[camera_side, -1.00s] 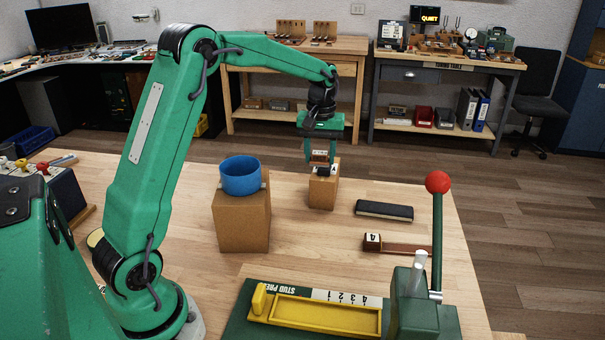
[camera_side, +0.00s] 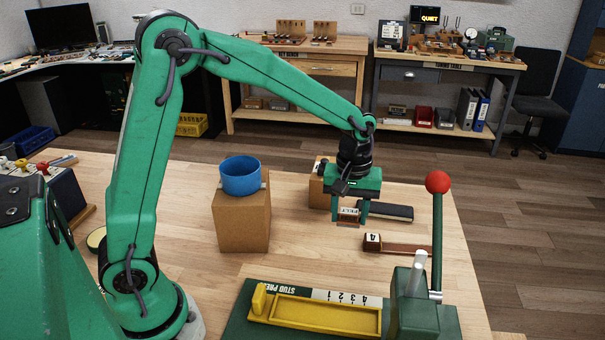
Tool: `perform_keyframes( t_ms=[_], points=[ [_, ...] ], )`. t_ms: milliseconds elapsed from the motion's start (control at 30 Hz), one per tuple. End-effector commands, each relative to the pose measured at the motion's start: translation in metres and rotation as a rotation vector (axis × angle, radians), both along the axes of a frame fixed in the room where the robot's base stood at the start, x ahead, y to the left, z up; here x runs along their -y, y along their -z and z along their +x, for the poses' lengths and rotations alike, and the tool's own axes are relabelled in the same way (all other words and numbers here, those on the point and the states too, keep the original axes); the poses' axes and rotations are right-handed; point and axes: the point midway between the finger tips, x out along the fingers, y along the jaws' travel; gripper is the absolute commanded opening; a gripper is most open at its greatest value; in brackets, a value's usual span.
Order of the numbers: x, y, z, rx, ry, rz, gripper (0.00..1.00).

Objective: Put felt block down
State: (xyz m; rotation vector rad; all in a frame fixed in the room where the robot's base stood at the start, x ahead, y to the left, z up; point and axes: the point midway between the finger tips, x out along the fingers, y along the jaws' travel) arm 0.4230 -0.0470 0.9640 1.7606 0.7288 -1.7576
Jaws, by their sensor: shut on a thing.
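My gripper (camera_side: 349,208) is shut on the felt block (camera_side: 348,218), a small brown block with a white label reading FELT on its face. The block sits between the two green fingers, low over the wooden bench top. It is in front of and to the right of the cardboard-coloured block (camera_side: 318,190) at the back, and to the left of the black-topped bar (camera_side: 388,211). I cannot tell whether its underside touches the bench.
A wooden piece labelled 4 (camera_side: 372,243) lies in front right of my gripper. A lever with a red ball (camera_side: 438,182) rises at the right. A blue cup (camera_side: 240,176) stands on a brown box (camera_side: 242,222). A yellow tray (camera_side: 327,315) is in front. Bare bench lies between box and gripper.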

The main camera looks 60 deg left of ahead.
Motion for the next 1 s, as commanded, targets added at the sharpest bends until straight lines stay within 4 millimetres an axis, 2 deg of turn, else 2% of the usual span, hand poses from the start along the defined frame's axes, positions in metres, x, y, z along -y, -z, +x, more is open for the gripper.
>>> perform_keyframes(
  t_ms=[33,133,467,667,1000],
  points=[
    [0.0,0.008,-0.001,-0.006,0.0,0.0,0.23],
    [0.0,0.015,0.0,-0.003,0.0,0.0,0.23],
    [-0.005,0.02,0.002,-0.001,-0.001,0.0,0.23],
    [-0.024,0.033,0.01,-0.004,-0.003,0.0,0.23],
    [-0.075,0.066,0.032,-0.003,-0.004,0.0,0.23]
  ],
)
